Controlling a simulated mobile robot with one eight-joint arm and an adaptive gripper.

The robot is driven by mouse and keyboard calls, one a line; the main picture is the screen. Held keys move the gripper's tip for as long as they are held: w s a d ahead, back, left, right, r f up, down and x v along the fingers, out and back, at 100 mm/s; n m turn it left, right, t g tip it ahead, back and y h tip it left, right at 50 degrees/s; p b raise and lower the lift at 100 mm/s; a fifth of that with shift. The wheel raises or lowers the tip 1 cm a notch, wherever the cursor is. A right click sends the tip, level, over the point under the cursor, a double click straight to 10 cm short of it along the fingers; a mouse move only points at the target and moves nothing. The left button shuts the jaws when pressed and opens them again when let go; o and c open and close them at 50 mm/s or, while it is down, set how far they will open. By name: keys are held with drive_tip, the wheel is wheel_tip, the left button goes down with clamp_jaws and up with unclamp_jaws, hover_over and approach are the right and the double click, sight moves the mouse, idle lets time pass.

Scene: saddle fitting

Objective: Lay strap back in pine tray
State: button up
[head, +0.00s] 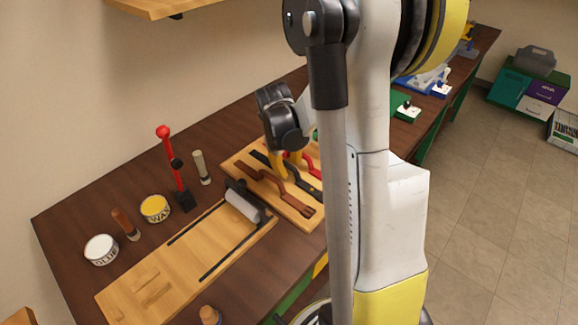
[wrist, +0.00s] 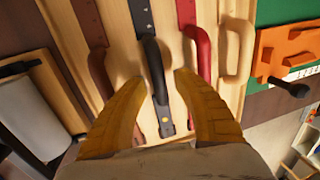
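The pine tray (head: 240,152) lies on the dark bench and holds several straps side by side. A brown strap (head: 280,190) lies nearest the roller; it also shows in the wrist view (wrist: 95,45). Gaps show between the fingertips and that strap. In the head view my gripper (head: 291,160) partly hides the black and red straps.
A wooden board with a grey roller (head: 243,206) stands left of the tray. A red-handled tool (head: 177,170), a wax tin (head: 155,208) and a glue tin (head: 101,249) stand behind it. An orange tool (wrist: 288,55) lies on a green board (wrist: 285,12) right of the tray.

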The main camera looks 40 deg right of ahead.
drive_tip(key=s+a+r+n+t+p, duration=0.15)
drive_tip(key=a+r+n, duration=0.25)
drive_tip(key=r, duration=0.4)
drive_tip(key=s+a+r+n+p, duration=0.1)
drive_tip(key=a+r+n+p, duration=0.2)
drive_tip(key=a+r+n, duration=0.35)
drive_tip(key=s+a+r+n+t+y, duration=0.1)
drive_tip(key=s+a+n, duration=0.3)
drive_tip(key=n, duration=0.8)
drive_tip(key=s+a+r+n+t+y, duration=0.1)
drive_tip(key=s+a+r+n+t, duration=0.3)
drive_tip(key=a+n, duration=0.4)
drive_tip(key=n, duration=0.4)
drive_tip(key=shift+r, duration=0.35)
drive_tip(key=shift+s, duration=0.1)
drive_tip(key=shift+f+b, duration=0.45)
drive_tip(key=shift+f, duration=0.1)
